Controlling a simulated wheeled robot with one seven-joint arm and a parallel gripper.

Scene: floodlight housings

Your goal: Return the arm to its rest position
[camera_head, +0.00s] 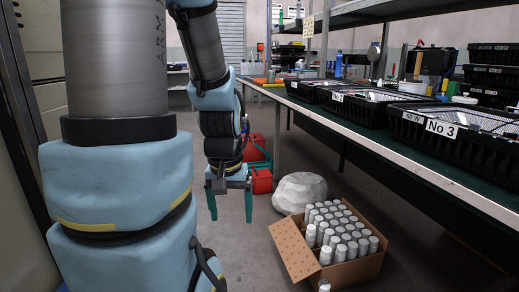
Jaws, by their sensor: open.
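My arm fills the left of the head view, with grey links and light blue joints. My gripper (230,204) hangs at its end, pointing down, left of the middle of the picture. Its two green fingers are apart and nothing shows between them. It hangs in front of the grey floor, left of the workbench and of an open cardboard box.
The open box (291,251) on the floor holds many silver cylinders. A pale rock-like lump (299,192) lies behind it. A long workbench (392,160) along the right carries black crates, one labelled No 3 (450,131). Red containers (262,181) stand behind my gripper.

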